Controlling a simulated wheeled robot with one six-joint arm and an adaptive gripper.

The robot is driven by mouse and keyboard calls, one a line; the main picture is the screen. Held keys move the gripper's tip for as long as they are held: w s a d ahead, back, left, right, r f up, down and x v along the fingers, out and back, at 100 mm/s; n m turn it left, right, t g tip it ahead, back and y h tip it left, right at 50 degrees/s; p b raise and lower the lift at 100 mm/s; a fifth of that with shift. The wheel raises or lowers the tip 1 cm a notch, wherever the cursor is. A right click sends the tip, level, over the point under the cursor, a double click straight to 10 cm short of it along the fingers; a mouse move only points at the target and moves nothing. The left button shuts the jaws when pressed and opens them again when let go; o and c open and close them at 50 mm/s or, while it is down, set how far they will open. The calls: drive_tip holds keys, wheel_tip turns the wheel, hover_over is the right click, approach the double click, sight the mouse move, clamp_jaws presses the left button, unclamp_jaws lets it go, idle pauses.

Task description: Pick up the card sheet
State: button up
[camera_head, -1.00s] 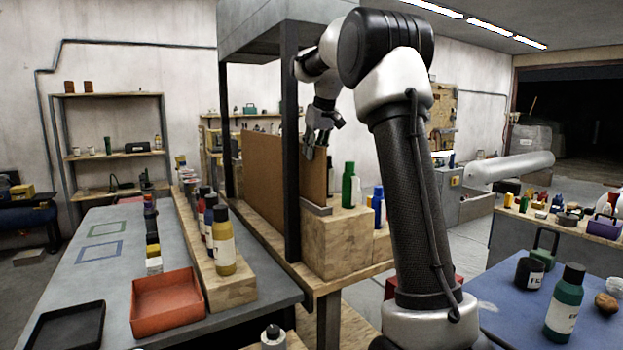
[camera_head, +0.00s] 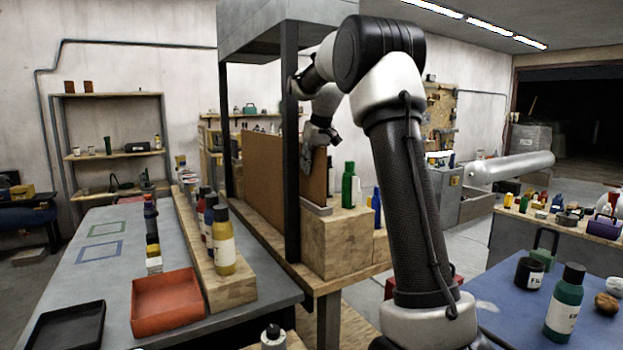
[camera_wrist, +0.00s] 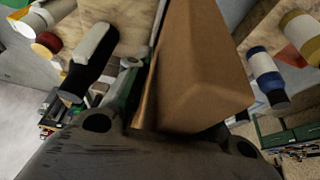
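The card sheet (camera_head: 262,165) is a large brown panel standing upright on edge at the wooden stand, behind a dark post that hides part of it. My gripper (camera_head: 307,165) is at the sheet's near right end, partly overlapped by the post. In the wrist view the brown card (camera_wrist: 203,75) fills the middle, rising from close to the gripper's palm. The other finger is hidden, seemingly behind the card. The gripper looks open.
A wooden block (camera_head: 338,243) stands beside the sheet, with a green bottle (camera_head: 348,187) and a blue bottle (camera_head: 376,208) close to my gripper. A row of bottles on a wooden ledge (camera_head: 228,290) and an orange tray (camera_head: 168,304) lie to the left.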

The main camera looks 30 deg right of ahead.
clamp_jaws()
